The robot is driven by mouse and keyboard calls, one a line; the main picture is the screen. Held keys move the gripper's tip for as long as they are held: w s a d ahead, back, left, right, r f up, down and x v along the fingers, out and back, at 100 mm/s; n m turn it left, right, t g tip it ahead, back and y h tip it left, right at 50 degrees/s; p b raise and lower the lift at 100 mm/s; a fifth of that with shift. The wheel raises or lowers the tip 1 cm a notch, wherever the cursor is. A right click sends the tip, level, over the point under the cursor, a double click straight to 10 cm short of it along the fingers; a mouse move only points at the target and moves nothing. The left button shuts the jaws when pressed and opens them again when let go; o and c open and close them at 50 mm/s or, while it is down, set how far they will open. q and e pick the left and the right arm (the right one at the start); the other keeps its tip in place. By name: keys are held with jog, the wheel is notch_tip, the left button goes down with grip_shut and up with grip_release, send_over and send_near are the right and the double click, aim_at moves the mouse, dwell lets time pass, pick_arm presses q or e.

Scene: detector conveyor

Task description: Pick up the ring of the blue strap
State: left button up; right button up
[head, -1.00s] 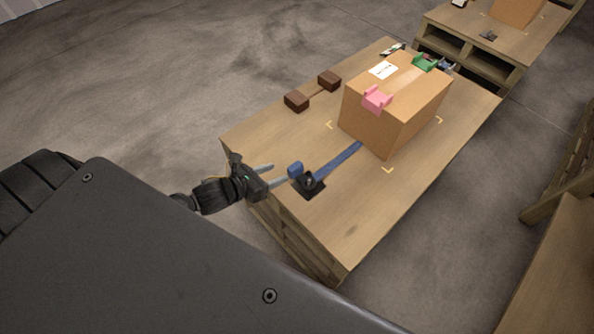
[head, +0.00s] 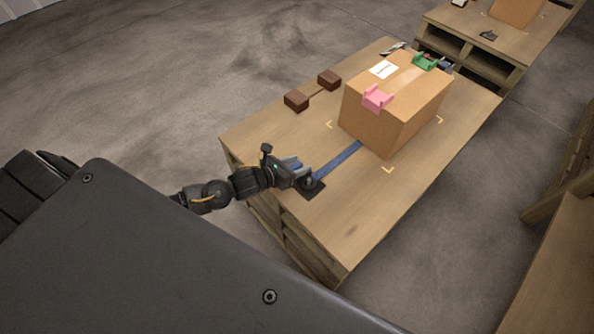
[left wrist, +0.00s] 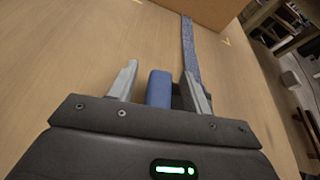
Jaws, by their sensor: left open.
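The blue strap (head: 340,159) runs flat over the table top (head: 370,215) from the cardboard box to a dark square plate (head: 313,188). The blue end piece, apparently the strap's ring (left wrist: 158,88), stands between the fingers of my left gripper (left wrist: 160,86) in the left wrist view. My left gripper is open, with a finger on each side of the blue piece and a gap to the left finger. In the head view, my left gripper (head: 296,170) is at the dark plate and mostly hides the ring. The strap also shows in the left wrist view (left wrist: 190,50). My right gripper is not seen.
The cardboard box (head: 389,120) stands on the table, with a pink bracket (head: 377,98) and a green bracket (head: 425,62) on its top edges. Two brown blocks (head: 297,100) (head: 329,79) lie to its left. The table's front right is clear.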

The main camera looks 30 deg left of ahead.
pick_arm(q)
jog(key=shift+w+d+f, duration=0.15)
jog(key=shift+w+d, duration=0.05)
jog(key=shift+w, duration=0.2)
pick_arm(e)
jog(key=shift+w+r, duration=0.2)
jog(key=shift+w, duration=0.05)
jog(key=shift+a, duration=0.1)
pick_arm(q)
grip_shut()
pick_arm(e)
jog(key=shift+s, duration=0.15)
